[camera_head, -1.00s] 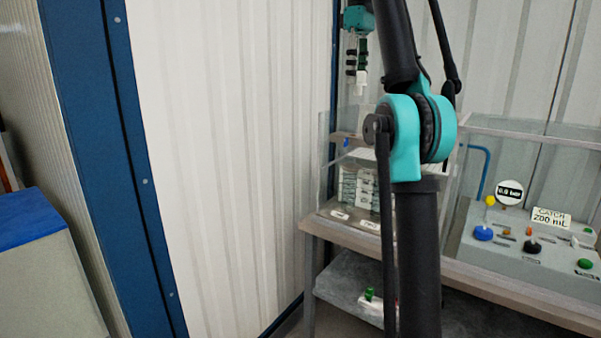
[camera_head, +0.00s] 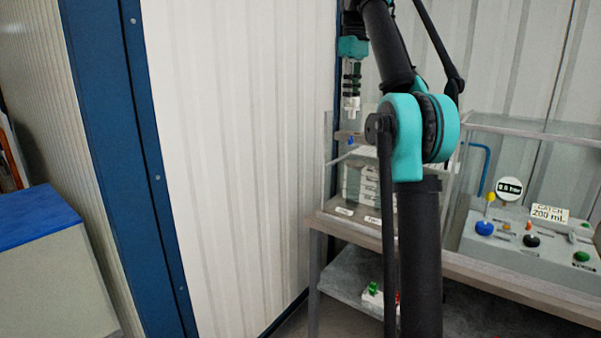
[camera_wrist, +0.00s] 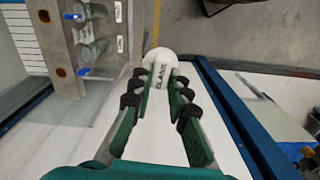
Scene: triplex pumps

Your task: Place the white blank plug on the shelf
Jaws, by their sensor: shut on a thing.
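The white blank plug (camera_wrist: 160,68), a round-ended white piece with dark lettering, is between the fingertips of my gripper (camera_wrist: 160,85) in the wrist view. My gripper is shut on it. In the head view my gripper (camera_head: 352,82) hangs at the upper middle, fingers down, with the plug (camera_head: 351,106) below them, apart from any surface. The grey lower shelf (camera_head: 345,268) is under the bench, well below the plug. My own arm hides part of it.
Clear panels stand on the bench (camera_head: 480,268), around stacked white pieces (camera_head: 365,186). A control panel (camera_head: 525,243) is at right. A green-and-white item (camera_head: 373,291) lies on the lower shelf. A blue post (camera_head: 130,150) and blue-topped cabinet (camera_head: 40,225) are at left.

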